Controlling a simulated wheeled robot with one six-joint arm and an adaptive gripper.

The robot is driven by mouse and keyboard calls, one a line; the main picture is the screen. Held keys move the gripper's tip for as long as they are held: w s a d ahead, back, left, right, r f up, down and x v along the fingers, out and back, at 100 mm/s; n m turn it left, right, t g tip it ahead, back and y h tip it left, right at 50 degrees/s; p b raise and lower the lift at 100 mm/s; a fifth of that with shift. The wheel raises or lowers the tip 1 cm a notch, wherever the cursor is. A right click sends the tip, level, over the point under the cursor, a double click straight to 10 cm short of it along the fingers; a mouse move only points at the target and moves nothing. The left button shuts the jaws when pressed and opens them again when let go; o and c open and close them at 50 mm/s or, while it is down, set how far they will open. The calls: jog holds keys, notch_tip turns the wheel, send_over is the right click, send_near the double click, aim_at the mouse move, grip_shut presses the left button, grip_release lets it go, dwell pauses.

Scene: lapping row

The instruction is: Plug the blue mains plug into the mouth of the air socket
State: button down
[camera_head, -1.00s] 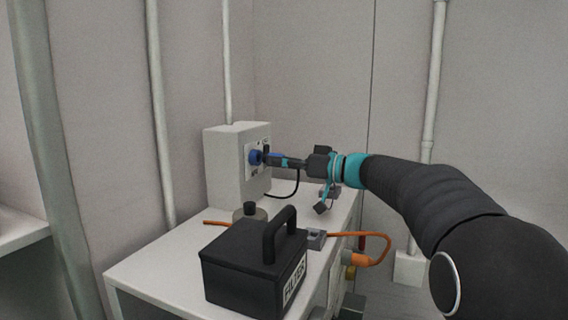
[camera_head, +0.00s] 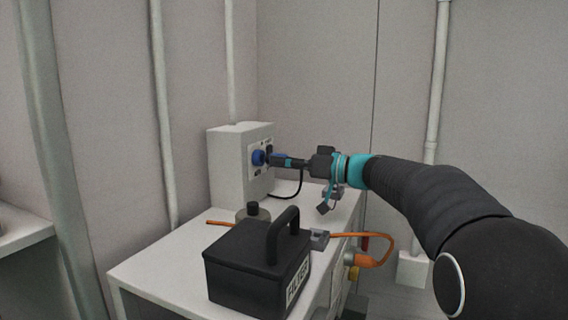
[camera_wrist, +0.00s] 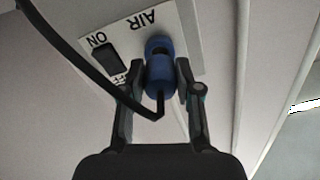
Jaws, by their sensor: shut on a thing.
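The blue mains plug (camera_wrist: 160,80) is between the fingertips of my gripper (camera_wrist: 161,88), which is shut on it. A black cable bends from the plug's near end. The blue air socket (camera_wrist: 158,44) is on the white panel marked AIR, straight ahead of the plug, with its dark mouth partly covered. In the head view the socket (camera_head: 259,158) faces right on the grey box, and my gripper (camera_head: 279,160) is just right of it. The plug's front is close to the mouth; I cannot tell whether it has entered.
A black ON/OFF switch (camera_wrist: 107,60) sits beside the socket. The grey box (camera_head: 228,172) stands on a white bench (camera_head: 150,268). A black case with a handle (camera_head: 250,272), a dark-topped round weight (camera_head: 252,211) and an orange cable (camera_head: 385,240) are nearer.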

jog(key=shift+x, duration=1.3)
dwell(0.4)
jog(key=c, duration=0.7)
grip_release()
jog(key=v, duration=1.2)
